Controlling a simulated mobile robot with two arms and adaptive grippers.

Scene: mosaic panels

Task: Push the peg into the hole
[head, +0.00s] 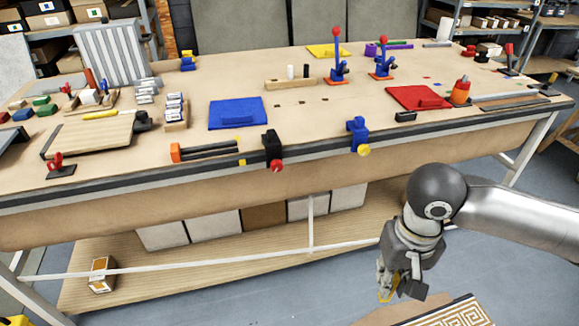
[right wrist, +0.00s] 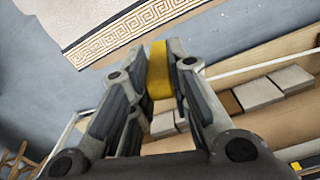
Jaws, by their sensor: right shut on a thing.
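My right gripper (head: 388,288) hangs in front of the workbench, below its top. It is shut on a yellow piece (right wrist: 158,70), which stands out between the fingertips in the right wrist view; I cannot tell whether it is a peg. On the bench, a wooden block (head: 291,84) carries a black upright peg and a white upright peg (head: 306,71). Small dark spots (head: 302,102) lie on the bench top in front of the block; I cannot tell if they are holes. The right gripper is well apart from all of these. My left gripper is out of view.
The workbench (head: 350,105) holds a blue panel (head: 237,113), a red panel (head: 418,98) and red-knobbed levers (head: 336,55). A black clamp (head: 272,148) and a blue clamp (head: 358,135) sit at its front edge. Boxes (head: 215,225) stand on the lower shelf. A patterned rug (head: 445,315) lies below the gripper.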

